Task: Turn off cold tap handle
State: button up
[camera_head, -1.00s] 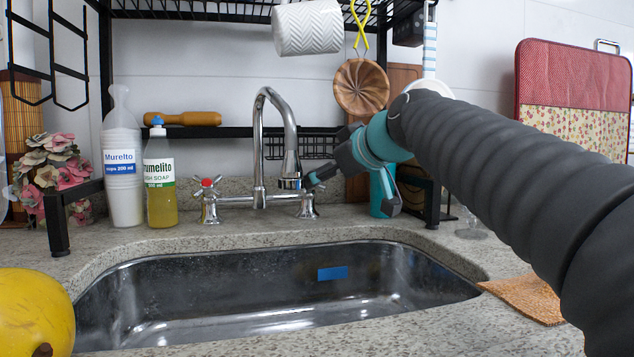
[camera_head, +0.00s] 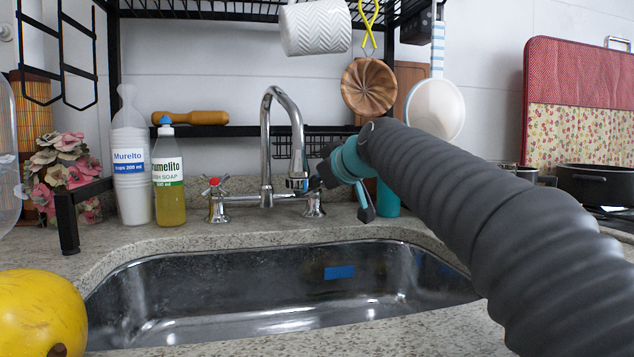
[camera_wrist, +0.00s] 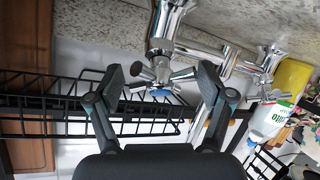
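The cold tap handle (camera_wrist: 160,78) is a chrome cross with a blue cap, seen upside down in the wrist view. In the head view the cold tap base (camera_head: 314,207) shows right of the spout, and my gripper largely hides its handle. My gripper (camera_wrist: 161,84) is open, with one finger on each side of the handle. Gaps show between the fingers and the handle's arms, and I see no clear contact. In the head view my gripper (camera_head: 340,199) reaches in from the right. The chrome faucet (camera_head: 266,150) stands behind the sink.
The red-capped tap handle (camera_head: 215,188) and a soap bottle (camera_head: 169,190) stand to the left. A black rack (camera_head: 215,131) runs behind the faucet. A white mug (camera_head: 316,28) and a wooden bowl (camera_head: 369,86) hang above.

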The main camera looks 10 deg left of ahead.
jog(key=c, duration=1)
jog(key=shift+r, duration=0.2)
jog(key=shift+c, duration=0.2)
jog(key=o, duration=1.5)
jog(key=shift+f, duration=0.1)
jog(key=v, duration=1.2)
